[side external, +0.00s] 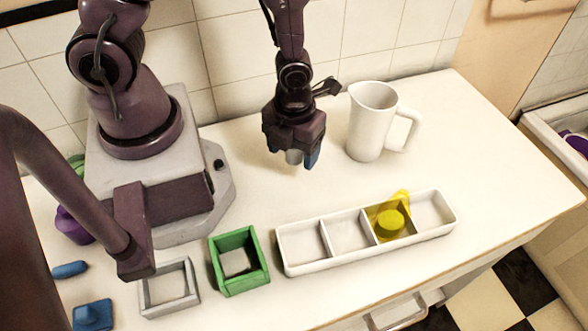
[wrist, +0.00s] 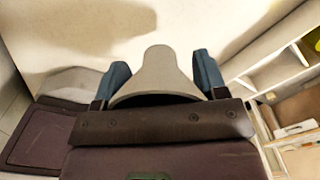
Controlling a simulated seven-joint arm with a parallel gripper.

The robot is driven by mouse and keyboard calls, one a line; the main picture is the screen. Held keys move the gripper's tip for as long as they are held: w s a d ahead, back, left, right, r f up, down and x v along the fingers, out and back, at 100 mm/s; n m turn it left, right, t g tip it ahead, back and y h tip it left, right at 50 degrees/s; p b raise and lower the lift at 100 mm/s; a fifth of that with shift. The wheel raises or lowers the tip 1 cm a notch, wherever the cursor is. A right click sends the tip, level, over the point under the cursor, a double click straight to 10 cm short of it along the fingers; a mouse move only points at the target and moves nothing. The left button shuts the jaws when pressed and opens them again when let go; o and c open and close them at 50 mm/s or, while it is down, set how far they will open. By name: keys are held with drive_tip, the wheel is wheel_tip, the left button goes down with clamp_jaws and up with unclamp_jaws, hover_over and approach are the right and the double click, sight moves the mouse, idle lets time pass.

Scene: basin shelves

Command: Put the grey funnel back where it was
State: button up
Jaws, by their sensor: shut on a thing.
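The grey funnel (wrist: 158,72) is between the two blue fingertips of my gripper (wrist: 160,85) in the wrist view. In the side external view my gripper (side external: 296,158) is above the counter, left of the white pitcher, and a small part of the grey funnel (side external: 293,157) shows between its fingers. The gripper is shut on the funnel. The rest of the funnel is hidden by the fingers and palm.
A white compartment tray (side external: 290,268) lies to the front right, with a yellow object (side external: 390,222) in one compartment. A white pitcher (side external: 368,122) stands right of the gripper. A green box (side external: 240,290) and a grey box (side external: 150,308) are front left. Counter between gripper and tray is clear.

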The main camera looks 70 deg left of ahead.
drive_tip(key=shift+f, duration=2.8)
drive_tip(key=shift+f, duration=0.1)
drive_tip(key=o, duration=0.9)
wheel_tip(320, 180, up, 12)
wheel_tip(320, 180, up, 13)
drive_tip(key=n+t, duration=0.3)
drive_tip(key=n, duration=1.1)
hover_over(294, 178)
drive_tip(key=w+a, duration=0.1)
drive_tip(key=a, duration=0.2)
drive_tip(key=shift+s+a+r+n+t, duration=0.4)
drive_tip(key=shift+s+r+n, duration=0.35)
drive_tip(key=shift+r+n, duration=1.25)
drive_tip(key=shift+s+a+r+n+t, duration=0.15)
drive_tip(key=shift+s+r+n+t, duration=0.8)
drive_tip(key=shift+n, duration=1.85)
drive_tip(key=shift+s+a+r+n+g, duration=0.1)
drive_tip(key=shift+s+a+r+n, duration=0.35)
drive_tip(key=shift+r+n, duration=1.7)
